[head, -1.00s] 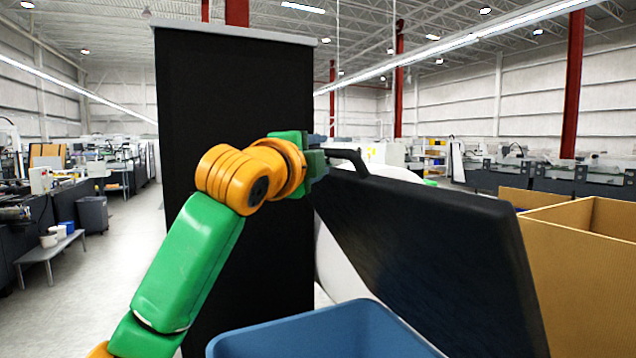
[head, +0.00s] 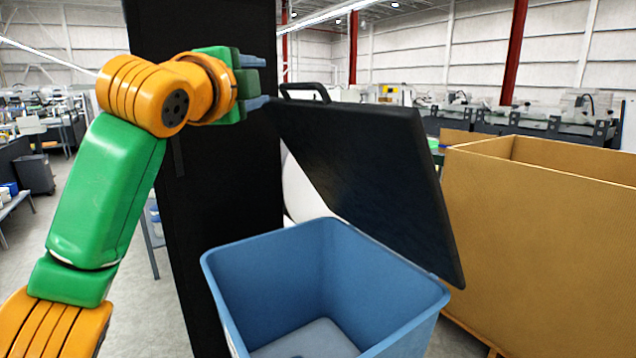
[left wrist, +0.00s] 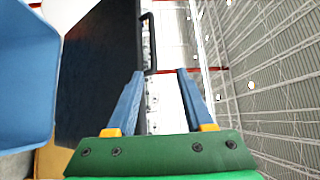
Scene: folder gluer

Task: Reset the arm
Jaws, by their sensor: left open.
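My left gripper (head: 262,82) is at the upper left in the head view, on a green and orange arm. Its blue fingers are apart and empty, just left of the handle (head: 306,91) on the black lid (head: 365,165). In the left wrist view the two fingers (left wrist: 160,85) are spread, with the black lid (left wrist: 98,75) and its handle (left wrist: 151,45) beyond and to the left. The lid stands tilted open over the blue bin (head: 280,265). My right gripper is in neither view.
A large cardboard box (head: 545,230) stands to the right of the bin. A tall black panel (head: 215,190) stands behind my left arm. Open floor (head: 125,325) lies at the left, with benches and machines in the far background.

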